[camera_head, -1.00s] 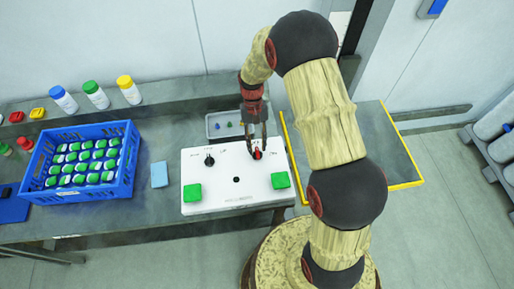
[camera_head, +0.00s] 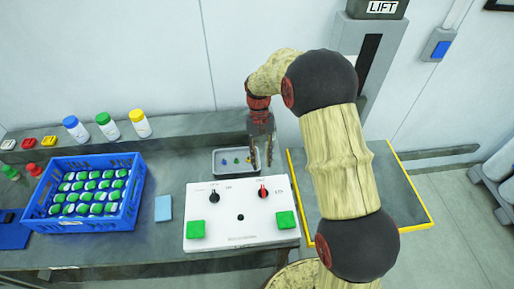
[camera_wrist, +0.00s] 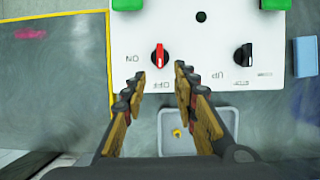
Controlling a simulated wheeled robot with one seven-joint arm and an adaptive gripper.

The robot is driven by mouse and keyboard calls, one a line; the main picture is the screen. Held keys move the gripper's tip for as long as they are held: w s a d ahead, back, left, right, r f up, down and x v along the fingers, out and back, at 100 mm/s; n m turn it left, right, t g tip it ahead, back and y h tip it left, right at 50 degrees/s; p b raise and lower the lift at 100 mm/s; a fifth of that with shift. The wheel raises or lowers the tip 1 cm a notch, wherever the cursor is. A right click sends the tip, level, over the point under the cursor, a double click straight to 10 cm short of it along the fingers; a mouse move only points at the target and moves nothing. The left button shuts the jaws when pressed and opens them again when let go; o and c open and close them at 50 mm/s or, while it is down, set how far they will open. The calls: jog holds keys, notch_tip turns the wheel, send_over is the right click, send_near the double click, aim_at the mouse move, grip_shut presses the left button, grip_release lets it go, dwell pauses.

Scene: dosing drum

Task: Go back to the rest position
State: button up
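My gripper (camera_head: 262,155) is above the back edge of the white control panel (camera_head: 240,228), near the small grey tray (camera_head: 222,160). In the wrist view my gripper (camera_wrist: 160,73) has its fingers apart with nothing between them. The panel's red knob (camera_head: 263,193) is clear of the fingers; it also shows in the wrist view (camera_wrist: 159,57), with its pointer roughly along the panel's depth. The black knob (camera_head: 214,196) stands to its left in the head view. Two green buttons (camera_head: 196,229) are at the panel's front corners.
A blue crate (camera_head: 62,222) of green-capped bottles stands on the left of the bench. Bottles with blue, green and yellow caps (camera_head: 108,126) stand on the back shelf. A yellow-edged lift platform (camera_head: 430,214) is to the right, beside my arm.

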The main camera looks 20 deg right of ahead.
jog(key=s+r+n+t+b, duration=0.1)
jog(key=s+r+t+b, duration=0.3)
jog(key=s+r, duration=0.3)
jog(key=s+r+n+t+b, duration=0.1)
jog(key=s+r+t+b, duration=0.3)
jog(key=s, duration=1.2)
notch_tip(320, 180, up, 4)
jog(key=shift+s+a+r+t+h+b, duration=0.15)
jog(key=shift+s+a+t+h+b, duration=0.2)
jog(key=shift+t, duration=0.75)
